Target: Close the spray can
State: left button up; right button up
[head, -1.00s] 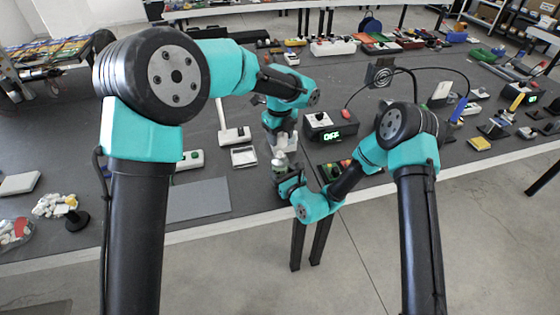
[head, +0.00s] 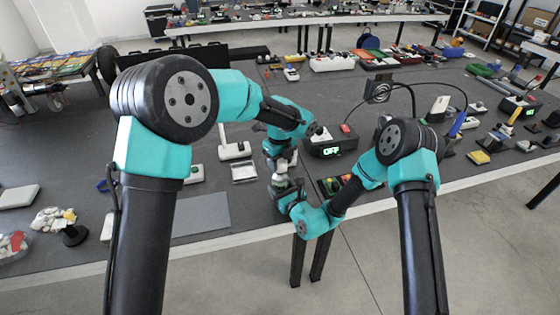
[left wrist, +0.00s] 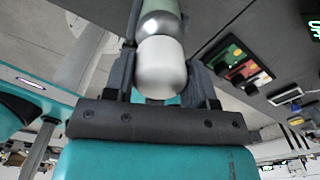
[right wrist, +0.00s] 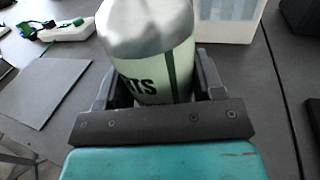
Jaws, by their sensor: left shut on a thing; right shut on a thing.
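The spray can has a pale green body (right wrist: 160,85) with dark lettering and a silver shoulder (right wrist: 145,28). My right gripper (right wrist: 152,90) is shut around its body. My left gripper (left wrist: 160,80) is shut on the white cap (left wrist: 160,68). In the left wrist view the cap lines up with the silver shoulder (left wrist: 160,25) and appears to meet it; whether it is fully seated I cannot tell. In the head view my left gripper (head: 281,167) is just above my right gripper (head: 288,192), with the can mostly hidden between them.
A box with a green OFF display (head: 331,148) stands right of the grippers. A panel with red and green buttons (head: 333,185) lies near the front edge. A grey mat (head: 200,215) lies to the left. A pale translucent bin (right wrist: 225,22) stands behind the can.

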pick_arm(q)
jog(key=shift+f, duration=0.9)
jog(key=shift+f, duration=0.65)
dwell(0.4)
jog(key=o, duration=1)
notch_tip(320, 180, up, 12)
jog(key=shift+r, duration=0.1)
